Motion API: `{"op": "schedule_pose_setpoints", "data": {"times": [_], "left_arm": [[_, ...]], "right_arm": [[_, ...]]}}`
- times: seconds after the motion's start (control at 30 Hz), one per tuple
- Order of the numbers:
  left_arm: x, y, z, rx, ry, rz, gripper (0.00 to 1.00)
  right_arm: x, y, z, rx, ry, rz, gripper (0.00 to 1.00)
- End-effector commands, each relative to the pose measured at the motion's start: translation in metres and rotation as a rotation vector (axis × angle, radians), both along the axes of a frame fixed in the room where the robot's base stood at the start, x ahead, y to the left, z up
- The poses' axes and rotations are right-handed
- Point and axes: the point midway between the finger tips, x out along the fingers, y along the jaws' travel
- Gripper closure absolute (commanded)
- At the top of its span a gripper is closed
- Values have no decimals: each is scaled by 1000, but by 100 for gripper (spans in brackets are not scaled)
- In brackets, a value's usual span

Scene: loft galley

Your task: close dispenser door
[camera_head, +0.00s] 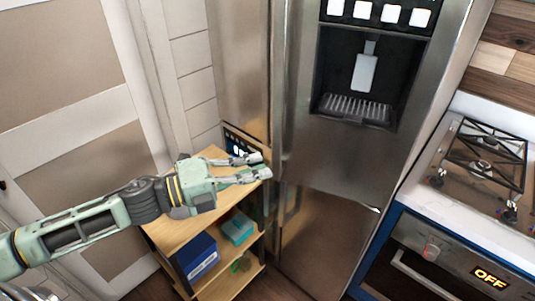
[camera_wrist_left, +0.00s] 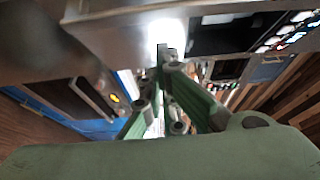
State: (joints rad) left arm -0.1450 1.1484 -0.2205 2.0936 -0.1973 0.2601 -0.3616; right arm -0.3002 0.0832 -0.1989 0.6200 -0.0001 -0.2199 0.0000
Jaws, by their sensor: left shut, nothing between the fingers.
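The steel dispenser door (camera_head: 345,150) of the fridge shows in the head view. It has a dark dispenser recess (camera_head: 367,75) with a lever and drip grille, and white buttons above. Its lower edge stands above a lower steel door (camera_head: 325,235). I cannot tell how far the dispenser door is open. My left gripper (camera_head: 262,165) is at the left of the door, over the wooden shelf unit, with its fingers toward the door's left side. It is shut and empty. The fingers also show in the left wrist view (camera_wrist_left: 166,58). I cannot tell whether they touch the door.
A wooden shelf unit (camera_head: 180,227) stands under my left arm, with a blue box (camera_head: 195,258) and a teal box (camera_head: 237,228) on it. A gas hob (camera_head: 483,165) and an oven (camera_head: 440,262) are at the right. White panelled doors (camera_head: 75,125) are at the left.

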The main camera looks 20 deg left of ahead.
Motion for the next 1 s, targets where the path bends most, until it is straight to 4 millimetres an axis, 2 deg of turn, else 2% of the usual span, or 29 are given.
{"op": "schedule_pose_setpoints", "data": {"times": [0.17, 0.5, 1.0], "left_arm": [[12, -12, 4, 2, -5, -1, 100], [44, -11, 3, 1, -2, 0, 100], [49, -11, 0, 3, 0, -1, 100]], "right_arm": [[0, 1, 8, 0, 0, 0, 100], [0, 5, 22, 5, -1, -2, 100], [0, 6, 24, 6, -1, 0, 100]]}}
